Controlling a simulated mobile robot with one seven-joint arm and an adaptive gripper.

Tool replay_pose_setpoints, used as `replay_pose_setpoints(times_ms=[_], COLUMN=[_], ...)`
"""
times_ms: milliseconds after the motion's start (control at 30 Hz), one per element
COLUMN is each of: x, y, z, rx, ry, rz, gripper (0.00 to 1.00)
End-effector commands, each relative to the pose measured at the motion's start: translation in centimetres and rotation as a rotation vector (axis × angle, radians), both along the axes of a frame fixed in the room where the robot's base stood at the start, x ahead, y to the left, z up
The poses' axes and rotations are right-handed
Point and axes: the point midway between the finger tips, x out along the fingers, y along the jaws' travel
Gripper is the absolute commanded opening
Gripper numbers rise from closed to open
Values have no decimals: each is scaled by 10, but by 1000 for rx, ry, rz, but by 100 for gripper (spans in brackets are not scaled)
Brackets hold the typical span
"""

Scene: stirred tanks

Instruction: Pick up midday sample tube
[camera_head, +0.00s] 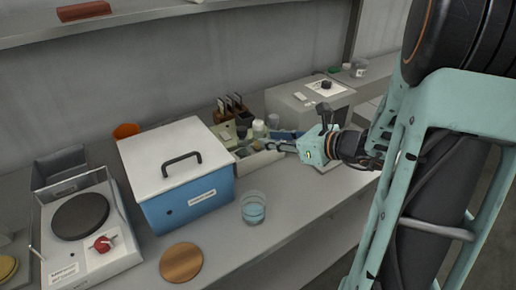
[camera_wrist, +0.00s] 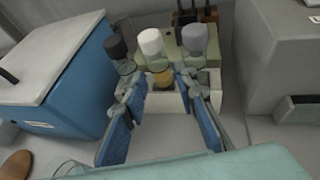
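Three capped tubes stand in a row in a pale holder (camera_wrist: 162,104) in the wrist view: one black-capped (camera_wrist: 116,47), one white-capped (camera_wrist: 152,43) and one grey-capped (camera_wrist: 195,39). No label is readable, so I cannot tell which is the midday sample tube. Something amber (camera_wrist: 163,78) shows below the white cap. My gripper (camera_wrist: 159,84) is open, its blue-padded fingers apart in front of the row, with the white-capped tube between them in the picture. I cannot tell whether they touch anything. In the head view, my gripper (camera_head: 270,146) is at the holder's right side.
A blue box with a white lid (camera_head: 178,170) stands close left of the holder. A grey instrument (camera_head: 308,100) is behind right. A dark rack (camera_head: 232,106) is behind the tubes. A glass beaker (camera_head: 253,208) and a wooden disc (camera_head: 181,262) are in front.

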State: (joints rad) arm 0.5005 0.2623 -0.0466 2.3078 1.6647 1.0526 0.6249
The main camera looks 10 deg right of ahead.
Motion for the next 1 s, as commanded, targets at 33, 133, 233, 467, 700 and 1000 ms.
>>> replay_pose_setpoints(times_ms=[33,133,233,467,700,1000], x=[6,16,23,25,25,25], y=[6,13,19,20,20,20], z=[-7,-13,-17,-17,-17,-15], rx=[2,0,0,-1,-1,-1], ry=[1,0,0,-1,-1,-2], rz=[6,3,4,2,2,2], gripper=[27,27,27,27,5,0])
